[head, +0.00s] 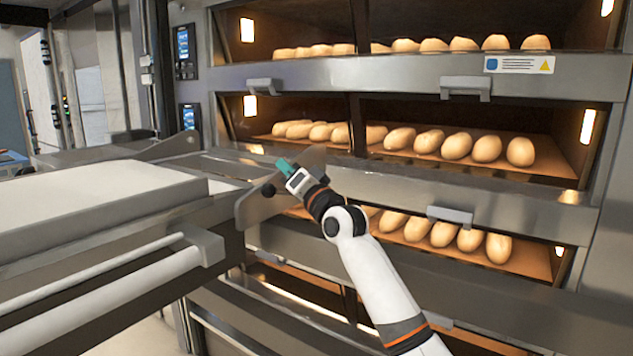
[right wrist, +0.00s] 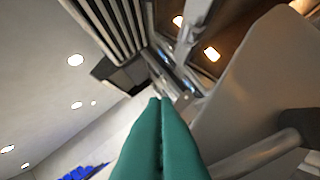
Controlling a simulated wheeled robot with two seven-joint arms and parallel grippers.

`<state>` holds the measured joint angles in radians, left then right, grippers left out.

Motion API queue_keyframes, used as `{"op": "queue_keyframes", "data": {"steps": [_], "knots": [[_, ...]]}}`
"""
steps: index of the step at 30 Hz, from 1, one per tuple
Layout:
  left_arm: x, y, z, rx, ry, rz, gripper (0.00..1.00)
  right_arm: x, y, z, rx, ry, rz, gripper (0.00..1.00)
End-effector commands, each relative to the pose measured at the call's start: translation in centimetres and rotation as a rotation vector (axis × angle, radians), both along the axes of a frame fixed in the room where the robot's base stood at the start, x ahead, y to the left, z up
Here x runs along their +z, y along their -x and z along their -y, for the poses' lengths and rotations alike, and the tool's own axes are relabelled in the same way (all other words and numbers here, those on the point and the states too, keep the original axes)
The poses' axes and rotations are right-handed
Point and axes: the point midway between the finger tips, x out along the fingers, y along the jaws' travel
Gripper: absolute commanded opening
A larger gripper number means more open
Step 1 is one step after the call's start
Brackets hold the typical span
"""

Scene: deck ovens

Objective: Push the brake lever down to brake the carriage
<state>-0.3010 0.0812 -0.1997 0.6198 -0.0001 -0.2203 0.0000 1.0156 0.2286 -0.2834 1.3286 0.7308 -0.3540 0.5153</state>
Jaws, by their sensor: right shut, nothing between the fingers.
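The carriage (head: 130,232) with its pale flat top is at the left in the head view. A grey rounded end plate (head: 250,212) stands at its right end, in front of the ovens. A small black knob (head: 268,190) shows against this plate; it looks like the end of the brake lever, whose arm I cannot make out. My right gripper (head: 285,165), with green fingers, is shut and empty, just above and right of the knob. In the right wrist view its fingers (right wrist: 158,135) are together; a grey rod (right wrist: 255,156) with a dark end lies to their right. My left gripper is not in view.
Deck ovens with several rows of loaves (head: 455,146) fill the right side. Oven handles (head: 465,87) stick out from their fronts. A grey roller bar (head: 120,275) runs along the carriage's near side. Some floor shows at the bottom left.

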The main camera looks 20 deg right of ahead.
Motion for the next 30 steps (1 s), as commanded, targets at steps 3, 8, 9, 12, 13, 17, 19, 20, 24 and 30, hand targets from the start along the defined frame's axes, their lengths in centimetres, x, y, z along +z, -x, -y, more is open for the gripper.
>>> {"op": "queue_keyframes", "data": {"steps": [3,8,9,12,13,17,19,20,24,30], "knots": [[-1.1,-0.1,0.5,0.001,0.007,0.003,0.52,-1.3,2.0,0.9,0.0,0.0,0.001,0.0],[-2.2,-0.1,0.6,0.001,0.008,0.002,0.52,-2.4,4.7,2.1,-0.001,0.0,0.002,0.0],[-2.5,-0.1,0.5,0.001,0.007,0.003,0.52,-2.6,5.4,2.3,-0.002,0.0,0.003,0.0],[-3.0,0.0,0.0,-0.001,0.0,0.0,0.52,-3.1,6.8,3.0,-0.002,0.0,0.003,0.0],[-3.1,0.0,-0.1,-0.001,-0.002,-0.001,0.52,-3.2,7.2,3.2,-0.003,0.0,0.003,0.0],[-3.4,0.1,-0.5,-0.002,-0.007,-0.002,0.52,-3.5,8.2,3.6,-0.001,-0.001,0.003,0.0],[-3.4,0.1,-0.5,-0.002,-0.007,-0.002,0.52,-3.6,8.5,3.7,-0.002,-0.001,0.002,0.0],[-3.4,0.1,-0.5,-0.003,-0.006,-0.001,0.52,-3.6,8.6,3.7,-0.002,-0.001,0.002,0.0],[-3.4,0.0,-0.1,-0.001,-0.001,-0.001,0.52,-3.5,8.6,3.8,-0.001,-0.001,0.001,0.0],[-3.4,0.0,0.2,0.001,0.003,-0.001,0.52,-3.5,8.6,3.7,-0.001,-0.001,0.002,0.0]]}}
